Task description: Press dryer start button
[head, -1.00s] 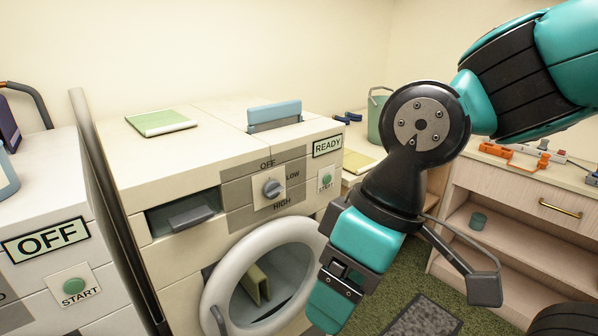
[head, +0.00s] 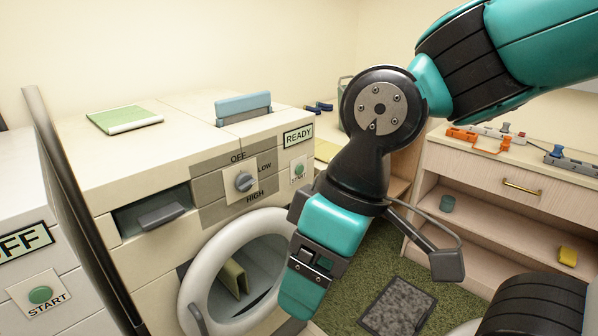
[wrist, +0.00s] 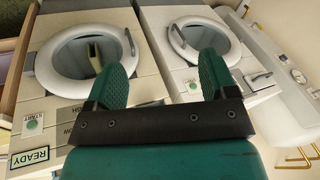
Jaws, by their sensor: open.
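The machine with the READY sign (head: 298,136) has a dial (head: 244,181) marked OFF, LOW and HIGH. Its green START button (head: 299,169) sits right of the dial, on a small plate. In the wrist view, this button (wrist: 33,124) and the READY sign (wrist: 30,158) appear turned over at lower left. A second machine at the left edge has its own green START button (head: 40,295) under a cut-off sign. My gripper (head: 300,285) is in front of the READY machine, below and right of its button and apart from it. In the wrist view its fingers (wrist: 162,76) are spread and empty.
The READY machine's round door (head: 192,285) stands near my gripper's left side, with a greenish item (head: 234,277) inside. A wooden cabinet (head: 480,165) with open shelves is at right. Green carpet and a grey mat (head: 397,307) lie between.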

